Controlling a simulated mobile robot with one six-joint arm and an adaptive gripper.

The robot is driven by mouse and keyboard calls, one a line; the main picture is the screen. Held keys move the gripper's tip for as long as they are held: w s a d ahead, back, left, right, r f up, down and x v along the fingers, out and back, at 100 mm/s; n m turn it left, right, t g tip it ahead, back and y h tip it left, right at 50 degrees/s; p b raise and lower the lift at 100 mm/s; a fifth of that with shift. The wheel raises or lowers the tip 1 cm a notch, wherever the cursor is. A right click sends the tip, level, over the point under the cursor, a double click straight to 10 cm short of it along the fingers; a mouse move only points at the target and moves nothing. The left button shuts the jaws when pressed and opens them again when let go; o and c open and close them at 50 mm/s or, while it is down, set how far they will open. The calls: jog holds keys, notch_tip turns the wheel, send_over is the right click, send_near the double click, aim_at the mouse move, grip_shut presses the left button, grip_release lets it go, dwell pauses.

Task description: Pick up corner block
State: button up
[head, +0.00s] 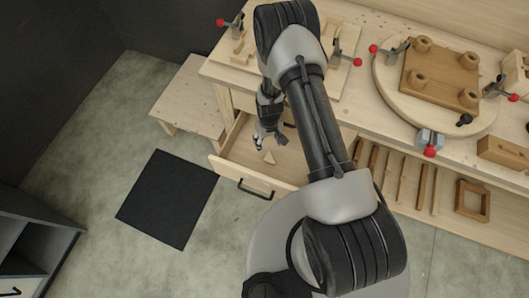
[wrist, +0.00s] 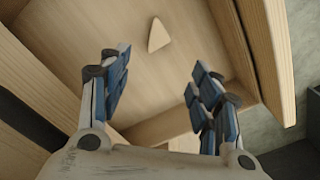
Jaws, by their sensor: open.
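The corner block (head: 269,157) is a small, pale wooden triangle lying on the floor of an open drawer (head: 232,160). It also shows in the wrist view (wrist: 159,35), near the top and beyond the fingertips. My gripper (head: 265,140) is over the drawer, just behind and left of the block in the head view. In the wrist view my gripper (wrist: 158,80) has its two blue-padded fingers spread wide, with nothing between them. The block lies roughly in line with the gap between the fingers and apart from them.
The drawer walls (wrist: 233,45) rise close around the gripper. The workbench (head: 355,100) above carries clamps with red knobs and a round board (head: 390,85) with a pegged block (head: 440,75). A low wooden bench (head: 190,98) stands left. A black mat (head: 168,198) lies on open floor.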

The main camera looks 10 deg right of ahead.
jog(key=b, duration=0.3)
send_over(268, 158)
notch_tip(268, 158, down, 8)
jog(key=shift+f, duration=0.25)
notch_tip(268, 158, down, 6)
jog(key=shift+f+b, duration=0.25)
jog(key=shift+b, duration=0.8)
jog(key=shift+c, duration=0.2)
jog(key=c, duration=1)
jog(key=shift+r, duration=0.15)
